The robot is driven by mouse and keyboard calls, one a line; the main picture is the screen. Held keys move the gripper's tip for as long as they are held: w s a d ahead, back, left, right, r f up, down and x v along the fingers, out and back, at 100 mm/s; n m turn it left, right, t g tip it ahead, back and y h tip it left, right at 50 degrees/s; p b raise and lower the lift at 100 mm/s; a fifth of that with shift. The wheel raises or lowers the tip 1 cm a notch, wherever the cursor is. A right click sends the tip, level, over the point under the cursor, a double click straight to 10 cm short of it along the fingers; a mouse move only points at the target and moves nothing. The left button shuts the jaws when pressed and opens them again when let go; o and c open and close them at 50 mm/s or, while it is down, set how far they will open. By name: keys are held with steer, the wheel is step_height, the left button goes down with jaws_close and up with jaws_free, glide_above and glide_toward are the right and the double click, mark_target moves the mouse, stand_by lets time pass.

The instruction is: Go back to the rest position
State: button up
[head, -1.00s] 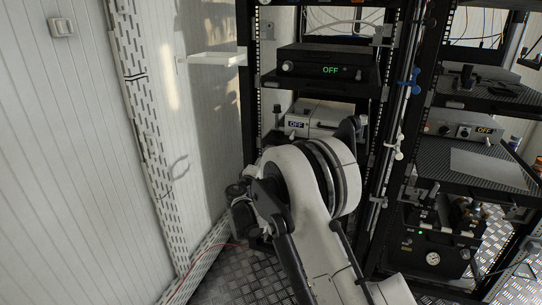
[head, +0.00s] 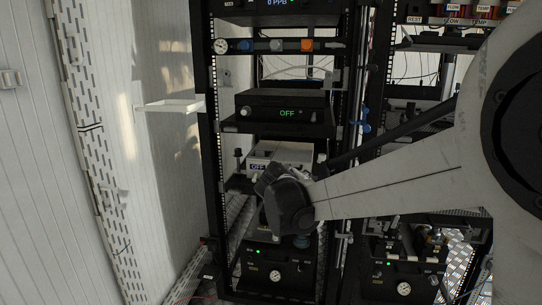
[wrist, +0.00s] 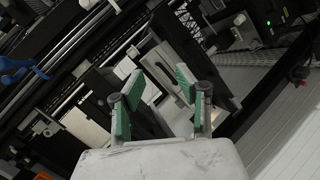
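My gripper shows in the wrist view (wrist: 162,103) with its two green-padded fingers spread apart. Nothing is between the fingers, and the racks lie beyond them. In the head view my arm reaches in from the right, and its dark end covers part of the left rack (head: 213,130). The fingers cannot be made out in the head view. Behind the arm's end, a grey analyser (head: 285,152) with an "OFF" display is partly hidden. Above it sits a black analyser (head: 283,104) with a green "OFF" display.
A white wall shelf (head: 170,106) sticks out left of the rack. A panel with a gauge and coloured knobs (head: 277,46) is higher up. Black units with gauges (head: 272,275) stand low. A blue valve handle (head: 362,122) is on the post between racks.

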steer(key=s+d+r+m+g+y, duration=0.1)
steer(key=s+d+m, duration=0.1)
steer(key=s+d, duration=0.5)
steer(key=s+d+r+m+g+y, duration=0.1)
steer(key=s+d+m+g, duration=0.15)
steer(key=s, duration=0.95)
steer(key=s+d+f+m+y, duration=0.15)
steer(key=s+f, duration=0.25)
steer(key=s, duration=0.6)
steer(key=s+f+m+y, duration=0.1)
steer(key=s+f+m, duration=0.15)
steer(key=s, duration=0.85)
step_height(320, 180, up, 16)
steer(key=p, duration=1.6)
steer(key=shift+f+g, duration=0.15)
steer(key=shift+g, duration=0.3)
